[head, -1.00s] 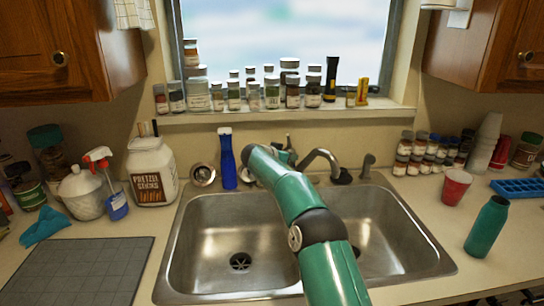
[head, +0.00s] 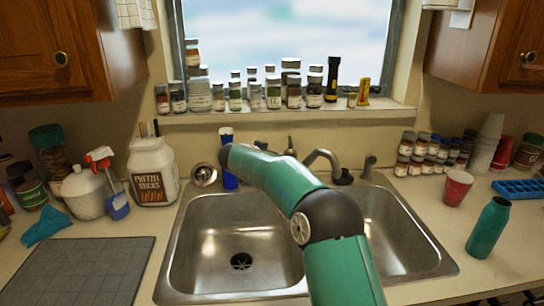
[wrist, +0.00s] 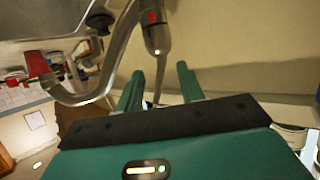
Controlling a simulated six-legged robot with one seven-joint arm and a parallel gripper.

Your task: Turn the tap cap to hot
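The tap cap (wrist: 155,38) is a metal knob with a red mark, and its thin lever (wrist: 159,80) reaches down between my fingers in the wrist view. My gripper (wrist: 159,85) is open, with its two teal fingers on either side of the lever and gaps showing at both sides. The curved tap spout (wrist: 84,97) is to the left of the cap. In the head view the tap spout (head: 322,158) and the tap lever (head: 290,146) stand behind the sink. My arm hides my gripper there.
A double steel sink (head: 172,270) lies under my arm. A blue bottle (head: 229,181), partly covered by my arm, and a round metal strainer (head: 204,174) stand left of the tap. A short fixture (head: 368,166) is right of the spout. Spice jars (head: 273,93) line the sill.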

